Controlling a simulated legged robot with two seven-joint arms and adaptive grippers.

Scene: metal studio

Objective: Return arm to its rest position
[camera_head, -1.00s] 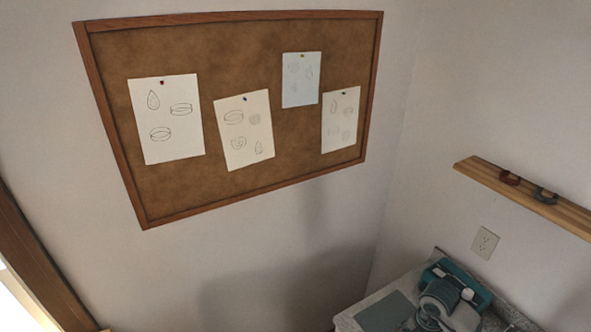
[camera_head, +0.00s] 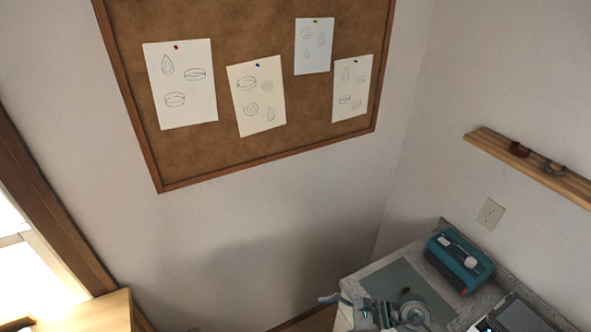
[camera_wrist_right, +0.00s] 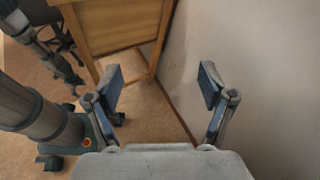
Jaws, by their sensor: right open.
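My right gripper (camera_wrist_right: 162,88) is open in the right wrist view, with its two blue-padded fingers wide apart and nothing between them. Beyond it are the floor and a wooden desk's side. In the head view, grey parts of my right arm show at the bottom edge, in front of the counter (camera_head: 352,287). My left gripper is in neither view.
A teal case (camera_head: 459,262) and a grey mat (camera_head: 408,282) lie on the counter. A wooden shelf (camera_head: 545,172) runs along the right wall. A corkboard (camera_head: 230,155) hangs behind. The wooden desk (camera_wrist_right: 118,25) and wall (camera_wrist_right: 260,70) border the right gripper's view.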

